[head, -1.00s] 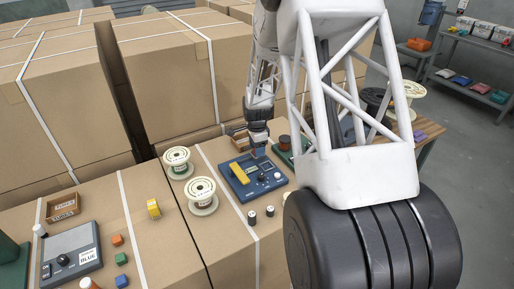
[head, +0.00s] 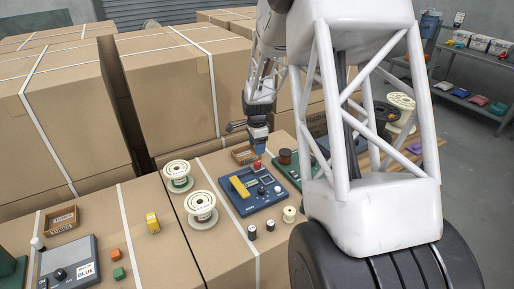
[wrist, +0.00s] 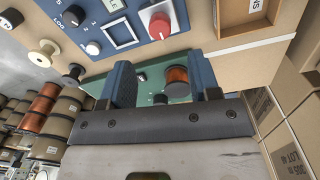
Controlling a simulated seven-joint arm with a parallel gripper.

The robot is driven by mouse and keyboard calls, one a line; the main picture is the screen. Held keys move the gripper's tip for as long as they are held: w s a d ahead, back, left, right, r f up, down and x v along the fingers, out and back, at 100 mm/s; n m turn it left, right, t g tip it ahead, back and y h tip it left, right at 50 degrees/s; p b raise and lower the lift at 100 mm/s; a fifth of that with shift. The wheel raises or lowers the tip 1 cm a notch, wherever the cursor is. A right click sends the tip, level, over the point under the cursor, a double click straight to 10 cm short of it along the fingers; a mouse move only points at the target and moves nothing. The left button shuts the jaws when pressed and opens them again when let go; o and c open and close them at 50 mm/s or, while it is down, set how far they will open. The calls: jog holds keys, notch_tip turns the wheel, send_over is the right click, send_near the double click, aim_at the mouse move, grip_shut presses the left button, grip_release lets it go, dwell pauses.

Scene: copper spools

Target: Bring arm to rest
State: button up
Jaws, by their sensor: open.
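My gripper (head: 257,146) hangs at the back edge of the blue control panel (head: 236,207), close by its red knob (head: 257,165). In the wrist view my gripper (wrist: 165,82) has its two blue fingers spread apart with nothing held between them. The red knob shows there too (wrist: 160,26), beyond the fingers and apart from them. A copper spool (wrist: 177,78) on a green board (wrist: 150,78) shows through the gap, farther off. My white lattice arm covers much of the head view's right half.
White spools (head: 201,208) (head: 177,175) stand left of the panel, and small spools (head: 269,227) in front. A yellow block (head: 152,222) and a grey BLUE-labelled device (head: 68,263) are farther left. Tall cartons (head: 190,95) stand behind. An open box (head: 243,154) sits by the gripper.

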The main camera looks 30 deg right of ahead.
dwell(0.4)
jog(key=s+a+r+n+t, duration=0.1)
jog(key=s+a+r+n, duration=0.9)
jog(key=s+a+r, duration=0.65)
jog(key=s+a+r+n+t, duration=0.1)
jog(key=s+a+n, duration=0.3)
jog(key=s, duration=0.6)
jog(key=s+a+r+n, duration=0.3)
jog(key=s+a+n, duration=0.1)
jog(key=s, duration=0.6)
jog(key=shift+s+a+n+t, duration=0.3)
jog(key=shift+s+n+t, duration=0.1)
jog(key=shift+n, duration=0.5)
